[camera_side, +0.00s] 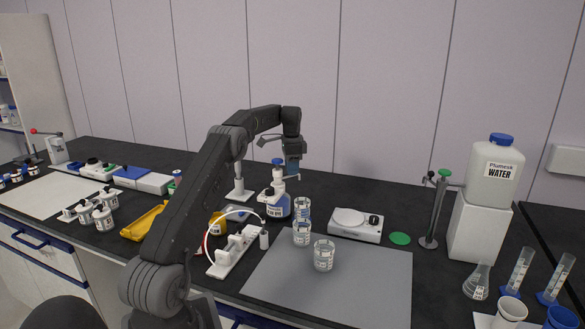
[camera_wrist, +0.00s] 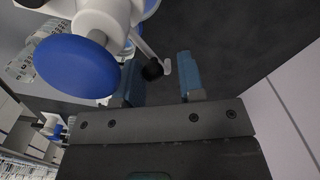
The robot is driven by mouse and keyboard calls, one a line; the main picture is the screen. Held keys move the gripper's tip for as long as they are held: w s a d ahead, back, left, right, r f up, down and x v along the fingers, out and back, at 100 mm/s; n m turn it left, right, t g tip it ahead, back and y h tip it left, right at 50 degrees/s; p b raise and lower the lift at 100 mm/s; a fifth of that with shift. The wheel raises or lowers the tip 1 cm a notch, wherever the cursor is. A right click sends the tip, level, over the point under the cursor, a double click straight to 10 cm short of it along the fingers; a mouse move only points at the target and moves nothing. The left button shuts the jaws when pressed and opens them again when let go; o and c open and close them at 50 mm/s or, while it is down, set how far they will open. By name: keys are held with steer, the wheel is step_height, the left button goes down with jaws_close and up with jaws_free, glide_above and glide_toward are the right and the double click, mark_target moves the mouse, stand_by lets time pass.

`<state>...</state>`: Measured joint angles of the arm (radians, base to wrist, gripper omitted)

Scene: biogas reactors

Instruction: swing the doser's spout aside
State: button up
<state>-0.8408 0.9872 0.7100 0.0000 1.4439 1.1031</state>
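The doser is a bottle (camera_side: 277,206) with a blue label, a white dispenser head and a blue cap (camera_side: 277,162). In the wrist view its blue cap (camera_wrist: 75,66) and white head (camera_wrist: 100,14) fill the upper left. A thin spout (camera_wrist: 145,46) runs from the head to a dark end piece (camera_wrist: 152,71) with a small white tab. My gripper (camera_side: 292,170) is beside the top of the doser in the side view. In the wrist view my gripper (camera_wrist: 160,78) is open, with the dark end piece appearing between its blue fingers. I cannot tell whether they touch.
A white balance (camera_side: 356,225) is to the right. A rack with tubing (camera_side: 235,254) stands front left.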

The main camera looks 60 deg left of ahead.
steer(key=shift+s+d, duration=0.1)
steer(key=shift+d, duration=0.05)
stand_by(0.5)
step_height(320, 180, up, 7)
steer(key=shift+f, duration=0.15)
steer(key=shift+r, duration=0.4)
stand_by(0.6)
